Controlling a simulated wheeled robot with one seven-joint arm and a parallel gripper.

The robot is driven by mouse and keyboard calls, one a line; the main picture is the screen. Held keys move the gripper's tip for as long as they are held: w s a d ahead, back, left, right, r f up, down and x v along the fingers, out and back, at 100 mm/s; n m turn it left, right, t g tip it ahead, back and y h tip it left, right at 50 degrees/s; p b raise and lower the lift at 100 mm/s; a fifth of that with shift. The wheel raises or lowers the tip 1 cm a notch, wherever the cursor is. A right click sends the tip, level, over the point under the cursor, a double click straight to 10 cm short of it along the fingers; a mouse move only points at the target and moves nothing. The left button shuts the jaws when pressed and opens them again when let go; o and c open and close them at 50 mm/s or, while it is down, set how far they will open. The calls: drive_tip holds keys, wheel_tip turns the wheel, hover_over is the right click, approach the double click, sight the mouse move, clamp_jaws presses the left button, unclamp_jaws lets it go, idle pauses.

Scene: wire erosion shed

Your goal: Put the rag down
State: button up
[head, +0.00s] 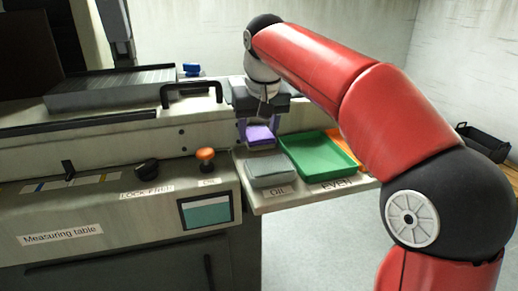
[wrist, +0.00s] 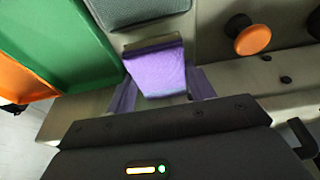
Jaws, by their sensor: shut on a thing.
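The rag is a purple folded cloth (head: 260,136) in the head view, just above or on the side shelf behind the grey block. It also shows in the wrist view (wrist: 157,72), between the fingers. My gripper (head: 259,128) points down and is shut on the rag; its fingers (wrist: 160,95) are at the rag's two sides. Whether the rag touches the shelf (head: 262,205) is hard to tell.
A grey block or pad (head: 270,170) lies near the label "OIL". A green tray (head: 318,154) stands to its right, with an orange item (head: 345,147) behind it. An orange knob (head: 206,154) and a black knob (head: 147,167) stick up on the measuring table. A black handle (head: 192,90) is behind.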

sight(259, 134)
wheel_tip(259, 134, down, 4)
drive_tip(key=b, duration=0.2)
drive_tip(key=shift+r+b, duration=0.25)
drive_tip(key=shift+b, duration=0.1)
drive_tip(key=shift+r, duration=0.2)
drive_tip(key=shift+f, duration=0.15)
drive_tip(key=o, duration=1)
drive_tip(key=p+v, duration=0.3)
drive_tip(key=v, duration=0.9)
drive_tip(key=shift+p, duration=0.35)
